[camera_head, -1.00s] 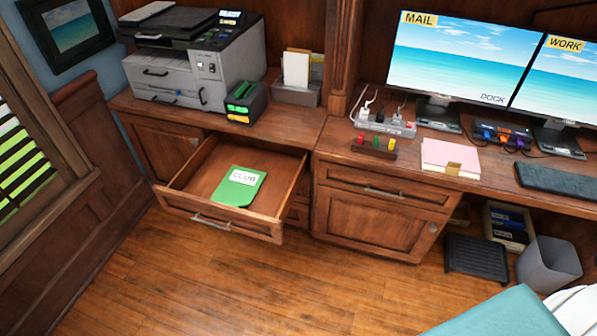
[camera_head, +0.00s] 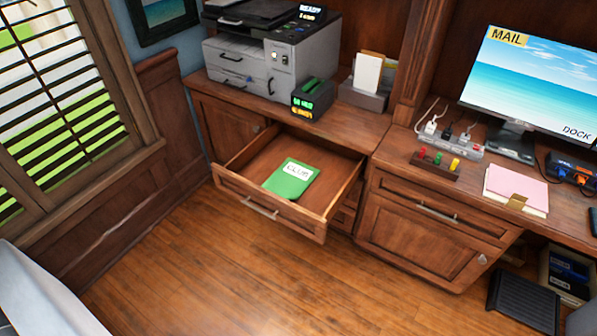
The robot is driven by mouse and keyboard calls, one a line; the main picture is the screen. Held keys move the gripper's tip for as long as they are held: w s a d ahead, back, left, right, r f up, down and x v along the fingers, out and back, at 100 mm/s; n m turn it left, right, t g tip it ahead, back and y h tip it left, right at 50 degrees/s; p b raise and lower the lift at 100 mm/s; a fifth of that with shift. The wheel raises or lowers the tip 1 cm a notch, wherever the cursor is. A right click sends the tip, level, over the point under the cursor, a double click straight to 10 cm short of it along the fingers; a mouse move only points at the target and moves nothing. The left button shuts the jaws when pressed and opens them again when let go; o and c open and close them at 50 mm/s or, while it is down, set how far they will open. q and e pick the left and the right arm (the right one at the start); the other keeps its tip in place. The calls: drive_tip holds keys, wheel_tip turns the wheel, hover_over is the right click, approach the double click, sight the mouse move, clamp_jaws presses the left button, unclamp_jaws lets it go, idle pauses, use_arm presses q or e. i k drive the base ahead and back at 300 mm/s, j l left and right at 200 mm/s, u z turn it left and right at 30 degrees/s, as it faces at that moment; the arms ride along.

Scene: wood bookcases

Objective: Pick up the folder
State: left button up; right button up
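A green folder (camera_head: 290,180) with a white label reading "CLUB" lies flat inside an open wooden drawer (camera_head: 258,206). The drawer is pulled out of the cabinet below the printer, and the folder sits near its front. Neither of my grippers shows in the head view. Nothing touches or covers the folder.
A printer (camera_head: 270,55) and a small dark device (camera_head: 314,97) stand above the drawer. A power strip (camera_head: 449,141) and a pink paper stack (camera_head: 516,190) lie on the desk at right. A window (camera_head: 62,90) is at left. The wooden floor (camera_head: 250,275) in front is clear.

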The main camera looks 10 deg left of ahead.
sight(292, 178)
drive_tip(key=i+z, duration=0.1)
drive_tip(key=i, duration=0.2)
drive_tip(key=i+j+z, duration=0.35)
drive_tip(key=j, duration=0.3)
drive_tip(key=i+j+z, duration=0.2)
drive_tip(key=j, duration=0.15)
drive_tip(key=i+j+z, duration=0.15)
drive_tip(key=j, duration=0.25)
drive_tip(key=i+j+z, duration=0.2)
drive_tip(key=j, duration=0.2)
drive_tip(key=k+j+z, duration=0.1)
drive_tip(key=j, duration=0.3)
drive_tip(key=j+z, duration=0.15)
drive_tip(key=j, duration=0.3)
drive_tip(key=k+j+z, duration=0.1)
drive_tip(key=j, duration=0.3)
drive_tip(key=k+j+z, duration=0.15)
drive_tip(key=j, duration=0.25)
drive_tip(key=k+j+z, duration=0.1)
drive_tip(key=j, duration=0.25)
drive_tip(key=k, duration=0.1)
